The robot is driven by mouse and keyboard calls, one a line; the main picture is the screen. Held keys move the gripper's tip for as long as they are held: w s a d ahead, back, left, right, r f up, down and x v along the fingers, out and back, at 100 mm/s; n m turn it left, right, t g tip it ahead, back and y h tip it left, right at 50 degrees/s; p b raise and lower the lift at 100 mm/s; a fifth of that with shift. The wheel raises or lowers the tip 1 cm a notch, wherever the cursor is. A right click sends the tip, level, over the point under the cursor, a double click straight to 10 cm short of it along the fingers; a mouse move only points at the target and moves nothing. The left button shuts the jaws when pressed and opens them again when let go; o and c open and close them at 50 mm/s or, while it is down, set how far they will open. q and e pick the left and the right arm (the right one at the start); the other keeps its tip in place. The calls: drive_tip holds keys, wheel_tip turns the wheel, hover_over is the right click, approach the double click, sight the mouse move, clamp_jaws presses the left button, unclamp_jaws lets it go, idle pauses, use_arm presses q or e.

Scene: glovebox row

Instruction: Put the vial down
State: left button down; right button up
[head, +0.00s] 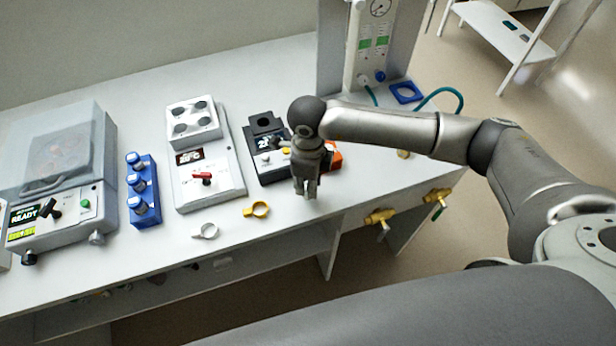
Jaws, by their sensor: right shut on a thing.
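My right gripper (306,190) points down over the white bench, in front of the black device and close to the bench's front edge. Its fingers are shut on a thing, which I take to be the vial. The vial is too small and too hidden by the fingers to make out. I cannot tell whether it touches the bench top. A blue rack (146,211) on the left holds several blue-capped vials (137,182). My left gripper is not in view.
A black device (262,130) with an orange part (334,157) stands behind my right gripper. A yellow ring-shaped piece (257,209) and a white one (205,231) lie near the front edge. A four-well device (210,175) and a clear-lidded machine (60,165) stand left. Bare bench (370,180) lies right.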

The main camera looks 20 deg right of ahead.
drive_tip(key=shift+f, duration=0.1)
drive_tip(key=shift+f+b, duration=0.15)
drive_tip(key=shift+b, duration=0.15)
drive_tip(key=o, duration=0.9)
drive_tip(key=shift+r, duration=0.2)
drive_tip(key=shift+r+p, duration=0.2)
drive_tip(key=shift+p, duration=0.2)
wheel_tip(320, 180, up, 12)
drive_tip(key=b, duration=0.4)
drive_tip(key=shift+b, duration=0.35)
drive_tip(key=shift+a+f, duration=0.1)
drive_tip(key=shift+f, duration=0.05)
